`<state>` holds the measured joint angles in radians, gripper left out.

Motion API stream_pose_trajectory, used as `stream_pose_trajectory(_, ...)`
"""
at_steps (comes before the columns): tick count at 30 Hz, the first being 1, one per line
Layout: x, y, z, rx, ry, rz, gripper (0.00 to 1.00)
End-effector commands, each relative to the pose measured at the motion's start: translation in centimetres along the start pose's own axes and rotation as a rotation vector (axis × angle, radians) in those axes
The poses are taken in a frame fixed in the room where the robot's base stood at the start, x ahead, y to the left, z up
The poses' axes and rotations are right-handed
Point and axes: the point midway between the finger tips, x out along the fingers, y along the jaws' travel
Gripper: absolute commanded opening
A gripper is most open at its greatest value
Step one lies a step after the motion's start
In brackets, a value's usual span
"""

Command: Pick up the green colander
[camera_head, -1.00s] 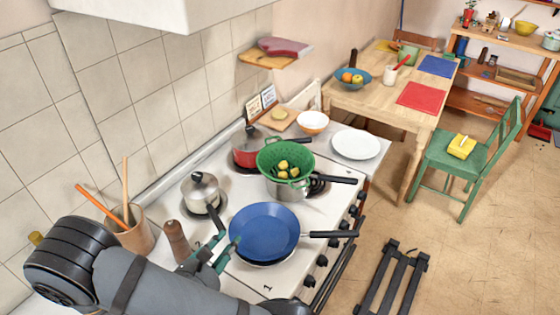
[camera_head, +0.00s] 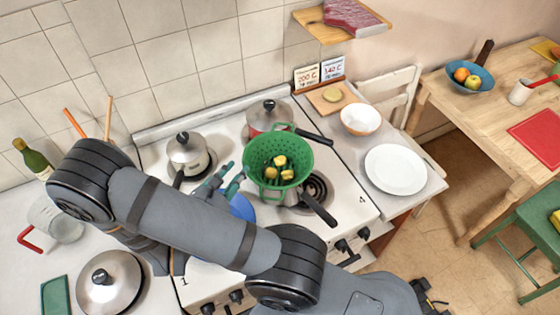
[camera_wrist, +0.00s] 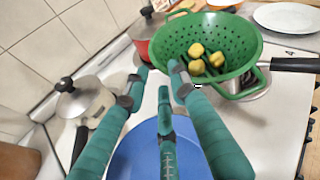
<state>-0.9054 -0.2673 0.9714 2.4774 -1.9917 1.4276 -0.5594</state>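The green colander (camera_head: 258,150) holds several yellow lemon-like pieces and sits on a steel pot (camera_head: 291,197) on the stove. In the wrist view the colander (camera_wrist: 172,45) is ahead and to the right, with its near handle loop facing me. My gripper (camera_head: 228,178) is just left of the colander in the head view. In the wrist view my gripper (camera_wrist: 157,82) has its green fingers spread, with nothing between them. The fingertips look close to the colander's left rim, but I cannot tell whether they touch. My arm hides part of the stove.
A blue pan (camera_head: 242,207) lies below my gripper. A lidded saucepan (camera_head: 188,156) stands left and a red pot (camera_head: 262,118) stands behind the colander. A black pot handle (camera_head: 318,209) sticks out front right. A white plate (camera_head: 396,170) and bowl (camera_head: 361,119) are on the right counter.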

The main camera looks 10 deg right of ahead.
Motion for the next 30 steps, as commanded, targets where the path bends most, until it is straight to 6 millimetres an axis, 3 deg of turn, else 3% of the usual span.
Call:
stream_pose_trajectory(3,2.0,-0.3,0.1,-0.001,0.004,-0.006,0.25)
stream_pose_trajectory(11,4.2,-0.3,0.1,0.000,0.003,-0.004,0.25)
stream_pose_trajectory(21,8.5,-0.6,-0.1,0.000,0.004,-0.004,0.25)
stream_pose_trajectory(30,8.9,-0.4,-0.3,0.000,0.002,-0.002,0.24)
